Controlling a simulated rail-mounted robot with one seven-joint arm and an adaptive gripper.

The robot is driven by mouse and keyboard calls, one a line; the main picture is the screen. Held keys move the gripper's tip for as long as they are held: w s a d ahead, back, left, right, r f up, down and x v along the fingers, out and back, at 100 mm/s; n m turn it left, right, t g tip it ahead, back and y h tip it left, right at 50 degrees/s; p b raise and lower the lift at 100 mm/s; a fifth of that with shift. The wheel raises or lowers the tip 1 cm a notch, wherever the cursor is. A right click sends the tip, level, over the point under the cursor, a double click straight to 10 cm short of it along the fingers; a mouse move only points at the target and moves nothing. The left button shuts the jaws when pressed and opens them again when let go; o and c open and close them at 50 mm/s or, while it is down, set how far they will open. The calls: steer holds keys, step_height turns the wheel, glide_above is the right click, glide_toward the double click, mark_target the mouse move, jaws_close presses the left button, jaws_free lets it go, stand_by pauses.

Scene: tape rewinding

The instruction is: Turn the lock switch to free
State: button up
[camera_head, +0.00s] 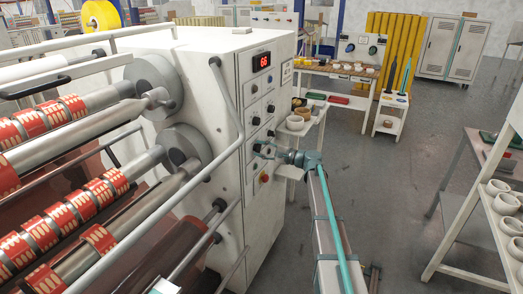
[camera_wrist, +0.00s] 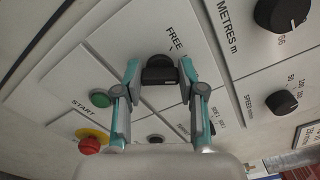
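The lock switch (camera_wrist: 160,71) is a small black knob on the white control panel. The word FREE is printed just above it in the wrist view, with a short tick mark beside it. My gripper (camera_wrist: 160,73) has its two teal-edged fingers on either side of the knob, with hardly any gap at either side; it looks shut on it. The fingertips hide the knob's sides and any other label there. In the head view my gripper (camera_head: 263,149) reaches the panel face of the white machine (camera_head: 206,55), and the switch is too small to make out.
A green button (camera_wrist: 100,99) and a red emergency button (camera_wrist: 90,145) lie left of the fingers. The METRES knob (camera_wrist: 281,13) and SPEED knob (camera_wrist: 283,102) lie to the right. A grey rail (camera_head: 228,90) runs in front of the panel's left side.

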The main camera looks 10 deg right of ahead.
steer(key=shift+c, duration=1.4)
steer(key=shift+f+b, duration=0.15)
steer(key=shift+b, duration=0.45)
steer(key=shift+f+n+b, duration=0.15)
steer(key=shift+n+b, duration=5.85)
steer(key=shift+b, duration=4.05)
steer(key=o, duration=1.1)
